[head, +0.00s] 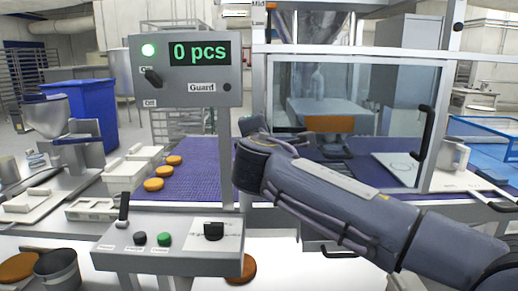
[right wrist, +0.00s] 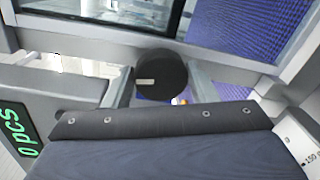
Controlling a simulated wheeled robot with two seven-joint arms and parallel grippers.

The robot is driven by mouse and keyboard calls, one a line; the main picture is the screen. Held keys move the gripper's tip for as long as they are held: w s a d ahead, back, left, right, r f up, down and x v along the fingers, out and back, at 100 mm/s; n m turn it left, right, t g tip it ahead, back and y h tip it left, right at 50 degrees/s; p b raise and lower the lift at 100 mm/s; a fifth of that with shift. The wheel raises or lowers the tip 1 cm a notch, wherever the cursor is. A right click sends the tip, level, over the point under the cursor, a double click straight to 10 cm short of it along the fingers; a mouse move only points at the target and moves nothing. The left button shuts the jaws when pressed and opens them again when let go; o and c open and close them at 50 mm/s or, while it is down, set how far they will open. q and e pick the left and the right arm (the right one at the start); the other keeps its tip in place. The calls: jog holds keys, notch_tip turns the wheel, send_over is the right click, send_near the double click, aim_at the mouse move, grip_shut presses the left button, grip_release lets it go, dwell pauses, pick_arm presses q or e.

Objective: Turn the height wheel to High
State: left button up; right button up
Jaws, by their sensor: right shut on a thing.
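The height wheel (right wrist: 165,68) is a round black knob with a short white mark on its left side, in the middle of the right wrist view. My right gripper (right wrist: 162,84) has its two grey fingers on either side of the wheel and is shut on it. In the head view my right arm (head: 340,200) comes in from the right, and its wrist hides the fingers and the wheel. A small label reading "Mid" (head: 258,3) shows at the top edge; any High label is not readable. My left gripper is not in view.
A display (head: 199,52) reads "0 pcs" beside a lit green lamp. A control box (head: 185,238) with knobs and buttons stands at the front. Clear guard panels with a black handle (head: 427,132) are behind my arm.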

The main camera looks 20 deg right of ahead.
jog(key=m+b, duration=0.5)
jog(key=m, duration=0.1)
jog(key=m+b, duration=0.5)
jog(key=m, duration=0.1)
jog(key=f+m+t+y+b, duration=0.1)
jog(key=m+b, duration=0.4)
jog(key=m, duration=0.1)
jog(key=shift+a+m, duration=0.1)
jog(key=shift+m, duration=0.2)
dwell(0.5)
jog(key=o, duration=1)
jog(key=shift+r, duration=0.1)
jog(key=shift+c, duration=0.2)
jog(key=shift+s, duration=0.1)
